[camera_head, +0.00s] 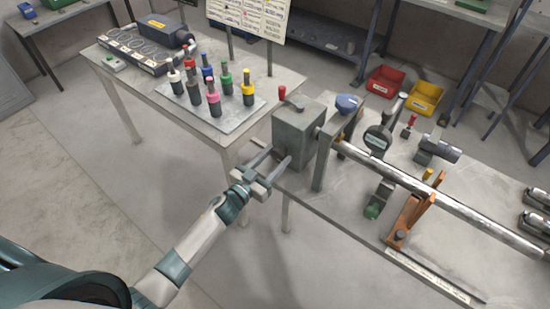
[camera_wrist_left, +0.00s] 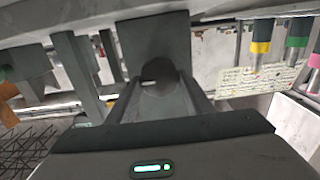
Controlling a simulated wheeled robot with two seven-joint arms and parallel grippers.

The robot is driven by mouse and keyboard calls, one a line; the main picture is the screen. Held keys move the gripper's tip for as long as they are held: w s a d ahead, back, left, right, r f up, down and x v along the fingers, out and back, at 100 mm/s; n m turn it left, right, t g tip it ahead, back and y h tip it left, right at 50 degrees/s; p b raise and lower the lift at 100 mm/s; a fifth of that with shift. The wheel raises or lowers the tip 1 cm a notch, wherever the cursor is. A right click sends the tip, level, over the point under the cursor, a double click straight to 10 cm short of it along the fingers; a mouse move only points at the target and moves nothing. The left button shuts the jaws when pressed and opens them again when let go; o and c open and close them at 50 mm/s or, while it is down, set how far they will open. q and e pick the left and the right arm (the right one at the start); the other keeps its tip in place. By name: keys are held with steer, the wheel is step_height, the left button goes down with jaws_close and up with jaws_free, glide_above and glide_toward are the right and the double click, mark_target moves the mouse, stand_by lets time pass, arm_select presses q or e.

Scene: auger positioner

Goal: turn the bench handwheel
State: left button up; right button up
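A grey box-shaped housing (camera_head: 298,136) stands at the left end of the right bench, with a red-knobbed crank (camera_head: 282,93) on top. In the left wrist view the housing (camera_wrist_left: 152,30) carries a dark round part (camera_wrist_left: 159,74) on its near face. Which part is the handwheel I cannot tell for sure. My left gripper (camera_head: 270,162) is open in front of the housing, its two fingers apart. In the wrist view the fingers (camera_wrist_left: 162,98) reach forward on both sides of the round part; contact cannot be told. My right gripper is not in view.
A long metal shaft (camera_head: 440,196) runs right from the housing over the bench (camera_head: 340,208). A blue knob (camera_head: 347,103) and an orange bracket (camera_head: 408,218) stand along it. A left table (camera_head: 150,90) holds colored-topped holders. Red (camera_head: 386,81) and yellow bins (camera_head: 425,98) lie behind.

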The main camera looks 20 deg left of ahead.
arm_select(q)
steer(key=shift+m, duration=0.3)
steer(key=m+b, duration=0.1)
steer(key=m, duration=0.4)
steer(key=shift+d, duration=0.1)
steer(key=m+b, duration=0.1)
steer(key=m, duration=0.3)
steer(key=shift+s+d+f, duration=0.1)
steer(key=shift+d, duration=0.05)
steer(key=shift+m+b, duration=0.5)
steer(key=shift+m, duration=0.5)
steer(key=o, duration=1)
steer(key=shift+s, duration=0.1)
